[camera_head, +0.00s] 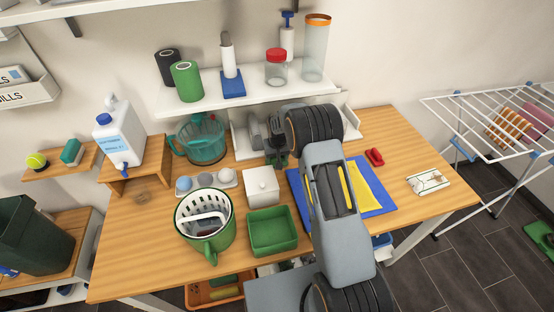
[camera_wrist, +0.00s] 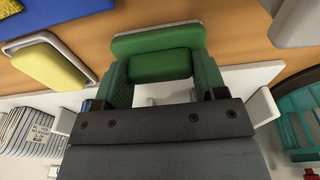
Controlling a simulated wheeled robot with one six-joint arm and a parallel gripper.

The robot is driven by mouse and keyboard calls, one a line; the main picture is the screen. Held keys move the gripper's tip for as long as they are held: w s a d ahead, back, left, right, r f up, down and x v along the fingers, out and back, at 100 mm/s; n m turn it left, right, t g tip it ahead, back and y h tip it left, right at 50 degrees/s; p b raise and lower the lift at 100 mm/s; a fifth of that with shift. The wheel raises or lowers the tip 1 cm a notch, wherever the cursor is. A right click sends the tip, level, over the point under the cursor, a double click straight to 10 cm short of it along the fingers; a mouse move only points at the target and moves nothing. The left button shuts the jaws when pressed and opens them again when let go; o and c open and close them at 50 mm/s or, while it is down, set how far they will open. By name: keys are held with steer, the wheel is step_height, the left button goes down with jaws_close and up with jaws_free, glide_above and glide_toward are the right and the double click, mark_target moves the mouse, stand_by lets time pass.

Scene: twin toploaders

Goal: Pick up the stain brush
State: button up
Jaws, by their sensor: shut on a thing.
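My gripper (camera_head: 278,153) is at the back of the table, in front of the low white rack under the shelf. In the wrist view my gripper (camera_wrist: 162,88) is shut on a green, block-shaped thing that I take to be the stain brush (camera_wrist: 160,64). It has a wider green bar at its far end and lies between the two fingers. Its bristles cannot be made out. In the head view it is small and mostly hidden by my wrist.
The white rack (camera_head: 241,148) is close around my gripper. A teal glass jug (camera_head: 204,150) stands to its left. A white lidded box (camera_head: 262,188), a green tray (camera_head: 272,248) and a blue mat (camera_head: 382,206) are nearer. A small red thing (camera_head: 375,156) lies to the right.

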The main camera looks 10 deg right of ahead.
steer(key=shift+r+b, duration=0.45)
steer(key=shift+r, duration=0.05)
steer(key=s+a+r+b, duration=0.5)
steer(key=s+a+r, duration=0.2)
steer(key=a+r, duration=0.5)
steer(key=o, duration=0.4)
steer(key=c, duration=0.3)
steer(key=shift+f, duration=0.1)
